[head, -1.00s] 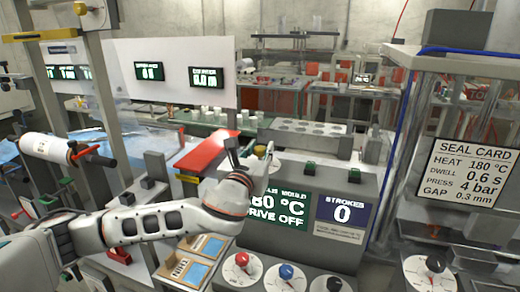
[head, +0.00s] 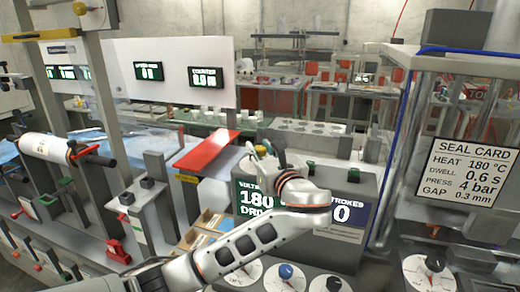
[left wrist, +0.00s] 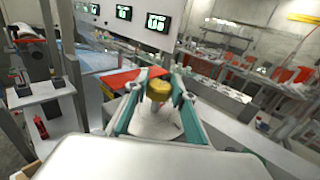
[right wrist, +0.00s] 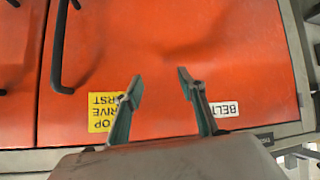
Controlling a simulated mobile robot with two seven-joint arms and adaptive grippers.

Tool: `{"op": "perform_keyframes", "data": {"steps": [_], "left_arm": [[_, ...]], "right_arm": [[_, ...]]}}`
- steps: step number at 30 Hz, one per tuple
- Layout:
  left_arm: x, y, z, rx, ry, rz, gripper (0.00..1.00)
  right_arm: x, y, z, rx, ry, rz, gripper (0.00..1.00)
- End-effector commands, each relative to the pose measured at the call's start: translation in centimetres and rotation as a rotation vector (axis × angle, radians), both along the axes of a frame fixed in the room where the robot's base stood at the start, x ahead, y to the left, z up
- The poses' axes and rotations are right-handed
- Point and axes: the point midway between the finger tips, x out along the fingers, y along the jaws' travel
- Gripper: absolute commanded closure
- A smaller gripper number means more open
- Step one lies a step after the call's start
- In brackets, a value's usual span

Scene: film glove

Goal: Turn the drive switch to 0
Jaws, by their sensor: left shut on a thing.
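A yellow knob (left wrist: 158,90) sits on a white dial plate (left wrist: 157,125) in the left wrist view. I take it for the drive switch; its markings are not readable. My left gripper (left wrist: 158,84) has a finger on each side of the knob and is shut on it. In the head view my left gripper (head: 262,158) is at the back of the grey console (head: 320,175), mostly hiding the knob. My left arm covers part of the green screen (head: 247,200), so its drive line cannot be fully read. My right gripper (right wrist: 160,82) is open and empty before a red panel.
The red panel (right wrist: 190,40) has a black handle (right wrist: 58,50) and upside-down labels. A red plate (head: 208,150) lies left of the console. Dials with blue (head: 286,271) and black (head: 334,284) knobs line the console front. A machine with a seal card (head: 465,170) stands right.

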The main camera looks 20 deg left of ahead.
Motion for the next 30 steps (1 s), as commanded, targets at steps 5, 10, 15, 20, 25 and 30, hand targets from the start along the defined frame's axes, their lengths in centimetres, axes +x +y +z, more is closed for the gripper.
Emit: {"op": "perform_keyframes", "data": {"steps": [5,10,15,20,25,30], "left_arm": [[0.0,0.1,0.2,-0.001,-0.004,0.011,0.97],[0.0,0.1,0.3,0.000,-0.005,0.012,0.97],[0.0,0.2,0.3,0.000,-0.006,0.012,0.60],[0.0,0.1,0.2,-0.001,-0.004,0.011,0.58],[0.0,0.0,0.1,0.000,-0.003,0.010,0.58],[-1.0,-0.9,0.1,-0.002,-0.003,0.007,0.58]], "right_arm": [[0.0,0.1,0.0,0.003,0.000,-0.002,0.60],[0.0,0.1,0.0,0.003,-0.001,-0.003,0.60],[0.0,0.0,0.0,0.001,0.000,-0.002,0.60],[0.0,-0.2,0.0,-0.004,-0.001,0.002,0.60],[-0.1,-0.3,-0.1,-0.008,0.002,0.004,0.60],[-0.1,-0.2,-0.1,-0.005,0.002,0.003,0.60]]}}
